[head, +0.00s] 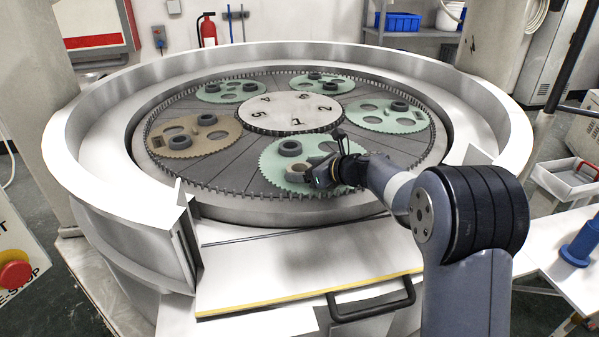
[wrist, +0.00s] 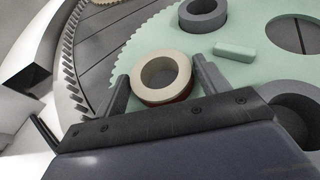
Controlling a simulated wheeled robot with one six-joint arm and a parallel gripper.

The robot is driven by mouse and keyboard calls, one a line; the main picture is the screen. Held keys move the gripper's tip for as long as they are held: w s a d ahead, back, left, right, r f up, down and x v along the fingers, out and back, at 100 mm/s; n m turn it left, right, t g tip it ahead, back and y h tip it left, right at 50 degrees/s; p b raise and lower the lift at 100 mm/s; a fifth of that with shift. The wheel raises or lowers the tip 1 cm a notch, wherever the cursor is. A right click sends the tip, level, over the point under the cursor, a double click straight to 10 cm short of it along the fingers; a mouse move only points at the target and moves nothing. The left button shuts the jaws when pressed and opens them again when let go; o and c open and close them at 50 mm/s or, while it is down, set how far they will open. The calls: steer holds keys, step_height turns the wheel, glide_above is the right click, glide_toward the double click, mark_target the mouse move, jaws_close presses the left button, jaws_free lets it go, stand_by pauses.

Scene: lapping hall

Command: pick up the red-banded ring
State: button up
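The red-banded ring (wrist: 161,97) has a pale cream top, and a strip of its red band shows low on its near side. It lies flat on a pale green toothed carrier (wrist: 245,75) in the wrist view. My gripper (wrist: 161,70) is open, with one finger on each side of the ring and a small gap visible on both sides. In the head view my gripper (head: 308,175) is low over the front carrier (head: 275,162), and I cannot make out the red-banded ring there.
A dark grey ring (wrist: 203,14) and a small green block (wrist: 234,51) lie close beyond the ring. Other carriers, one brown (head: 185,150), surround a numbered centre disc (head: 290,112). A high metal rim (head: 100,190) encloses the plate.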

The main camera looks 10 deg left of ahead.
steer(key=c, duration=0.7)
steer(key=shift+c, duration=0.4)
steer(key=shift+r, duration=0.15)
